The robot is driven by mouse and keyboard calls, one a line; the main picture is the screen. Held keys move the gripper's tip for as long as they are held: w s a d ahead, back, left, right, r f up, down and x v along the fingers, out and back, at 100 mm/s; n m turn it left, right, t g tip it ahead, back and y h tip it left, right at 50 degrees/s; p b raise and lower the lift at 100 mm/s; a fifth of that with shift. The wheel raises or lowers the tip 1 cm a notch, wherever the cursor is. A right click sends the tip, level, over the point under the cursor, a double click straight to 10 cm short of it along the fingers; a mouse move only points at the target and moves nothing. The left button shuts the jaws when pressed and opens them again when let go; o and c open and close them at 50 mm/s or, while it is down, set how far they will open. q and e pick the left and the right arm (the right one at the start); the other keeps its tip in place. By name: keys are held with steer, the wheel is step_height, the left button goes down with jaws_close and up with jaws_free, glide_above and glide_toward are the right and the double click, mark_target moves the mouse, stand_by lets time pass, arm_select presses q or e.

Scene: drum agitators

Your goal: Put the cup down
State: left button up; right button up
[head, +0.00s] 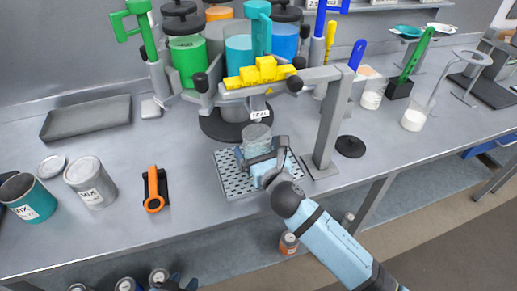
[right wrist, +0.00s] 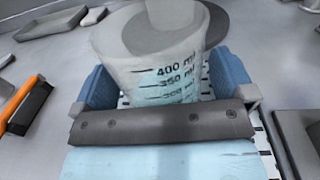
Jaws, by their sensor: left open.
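The cup (head: 257,137) is clear with measuring marks. It stands upright under the spout, at or just above the perforated drip tray (head: 232,180). My right gripper (head: 262,156) reaches in from the lower right and is shut around the cup. In the right wrist view, the cup (right wrist: 160,75) sits between the two blue fingers, with pale teal liquid in it. Its base is hidden behind the gripper, so I cannot tell whether it touches the tray.
A grey post (head: 328,120) stands right of the tray, with yellow blocks (head: 262,73) above the spout. A black disc (head: 350,146) lies to the right. An orange-handled tool (head: 154,190) and mix cans (head: 90,182) are to the left. Bench room between tool and tray is clear.

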steer(key=shift+r, duration=0.15)
steer(key=v, duration=1.2)
